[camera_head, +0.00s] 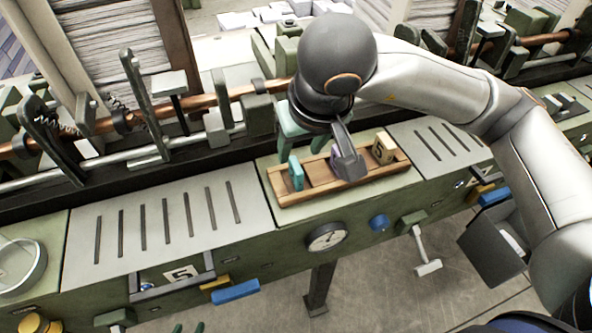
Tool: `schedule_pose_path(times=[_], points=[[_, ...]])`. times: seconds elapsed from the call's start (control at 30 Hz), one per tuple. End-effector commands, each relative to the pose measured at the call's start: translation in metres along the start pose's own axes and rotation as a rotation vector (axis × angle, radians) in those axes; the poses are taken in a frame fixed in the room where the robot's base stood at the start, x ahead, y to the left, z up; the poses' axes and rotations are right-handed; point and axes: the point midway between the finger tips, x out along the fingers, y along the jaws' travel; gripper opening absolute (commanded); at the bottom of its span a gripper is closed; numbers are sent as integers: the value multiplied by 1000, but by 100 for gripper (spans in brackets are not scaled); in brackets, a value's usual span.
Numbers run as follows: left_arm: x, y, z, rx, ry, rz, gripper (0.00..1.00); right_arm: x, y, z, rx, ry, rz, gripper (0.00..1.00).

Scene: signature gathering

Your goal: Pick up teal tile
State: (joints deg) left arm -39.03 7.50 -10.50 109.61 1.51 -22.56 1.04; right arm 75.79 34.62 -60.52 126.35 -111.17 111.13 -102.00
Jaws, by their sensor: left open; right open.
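The teal tile (296,173) stands upright near the left end of a wooden rack (325,188) on the green machine bench. A purple tile (335,153) is mostly hidden behind a grey finger. A beige tile (383,148) with a dark mark stands at the rack's right end.
Slotted metal plates (165,225) flank the rack. A copper rod (210,103) and upright levers run behind it. A gauge (327,236), a blue knob (379,222) and a crank (424,255) project from the front. A drawer (172,275) holds a tile marked 5.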

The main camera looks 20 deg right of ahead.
Motion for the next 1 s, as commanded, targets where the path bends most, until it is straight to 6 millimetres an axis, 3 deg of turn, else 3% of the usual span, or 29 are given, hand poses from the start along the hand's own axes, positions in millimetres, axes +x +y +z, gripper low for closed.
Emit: schedule_pose_path(times=[0.43, 0.73, 1.0], points=[[-5, 1, -6, 0, 0, 0, 50, 49, 0, 4, 2, -3, -1, 52], [-5, 1, -7, 0, 2, 1, 50, 54, 0, 4, 0, 1, 0, 52], [-5, 1, -7, 0, 3, 1, 50, 54, 0, 4, 0, 1, -1, 22]])
